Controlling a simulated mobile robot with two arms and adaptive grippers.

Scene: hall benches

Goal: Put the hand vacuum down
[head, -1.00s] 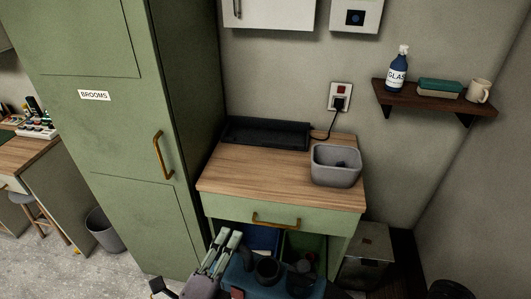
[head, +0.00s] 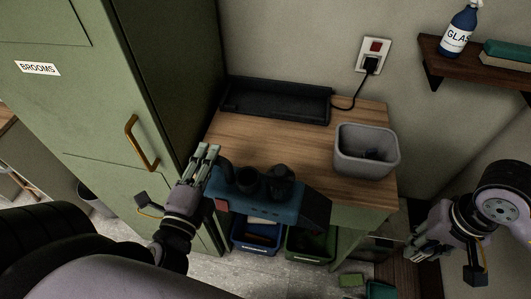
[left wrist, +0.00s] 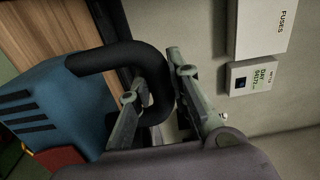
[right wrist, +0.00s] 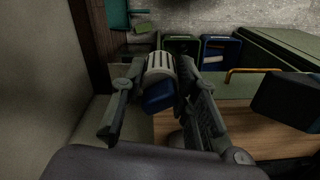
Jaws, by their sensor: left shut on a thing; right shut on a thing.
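The hand vacuum (head: 262,205) has a blue body with black parts. In the head view it is held over the counter's front edge. My left gripper (head: 208,155) is shut on its black handle; the curved handle (left wrist: 110,58) passes between the fingers in the left wrist view. My right gripper (head: 420,248) is off to the right of the counter. In the right wrist view it is shut on a small blue piece with a ribbed pale end (right wrist: 158,83). The wooden counter top (head: 262,143) has bare room behind the vacuum.
A black tray (head: 275,103) lies along the counter's back, near a cable to a wall socket (head: 373,60). A green cabinet (head: 100,115) rises at left. Blue and green crates (head: 310,243) sit below.

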